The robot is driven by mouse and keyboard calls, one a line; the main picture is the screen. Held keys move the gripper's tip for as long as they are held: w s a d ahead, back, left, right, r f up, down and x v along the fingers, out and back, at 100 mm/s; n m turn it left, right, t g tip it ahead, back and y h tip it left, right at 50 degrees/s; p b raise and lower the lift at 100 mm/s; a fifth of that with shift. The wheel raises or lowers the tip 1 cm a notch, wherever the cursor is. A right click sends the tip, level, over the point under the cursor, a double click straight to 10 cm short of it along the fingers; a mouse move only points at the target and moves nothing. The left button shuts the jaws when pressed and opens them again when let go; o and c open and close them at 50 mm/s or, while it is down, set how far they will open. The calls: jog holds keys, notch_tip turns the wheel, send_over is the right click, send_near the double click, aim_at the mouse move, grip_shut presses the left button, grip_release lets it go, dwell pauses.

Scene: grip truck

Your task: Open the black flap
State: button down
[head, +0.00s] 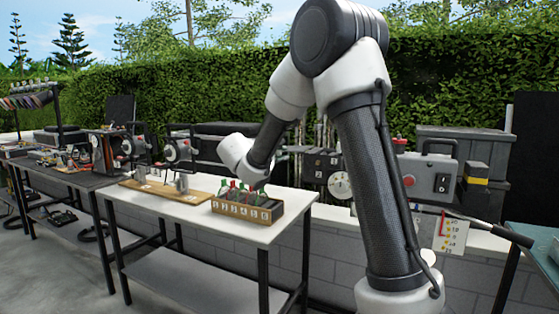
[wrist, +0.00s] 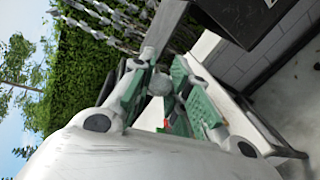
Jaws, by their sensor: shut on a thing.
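In the wrist view, my gripper (wrist: 162,82), with green-padded fingers, is shut on a small grey rounded knob (wrist: 160,84). A grey bar (wrist: 168,28) runs up from beside the fingertips. A black panel with a box shape (wrist: 240,18) is at the top right, close past the fingers. It may be the black flap, but I cannot tell whether the knob joins it. In the head view, a black box with a dial (head: 322,168) stands behind my arm. My fingers cannot be made out there.
A wooden box with numbered slots and coloured tags (head: 247,206) stands on the white table (head: 180,215). A grey box with a red button (head: 428,178) is right of my arm. Chains (wrist: 100,22) hang before the hedge. Open floor lies in front of the tables.

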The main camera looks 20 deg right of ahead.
jog(key=shift+r+m, duration=0.6)
jog(key=shift+m, duration=0.2)
jog(key=c, duration=1.3)
grip_release()
jog(key=shift+s+d, duration=0.1)
jog(key=v, duration=1.2)
jog(key=shift+s+d, duration=0.1)
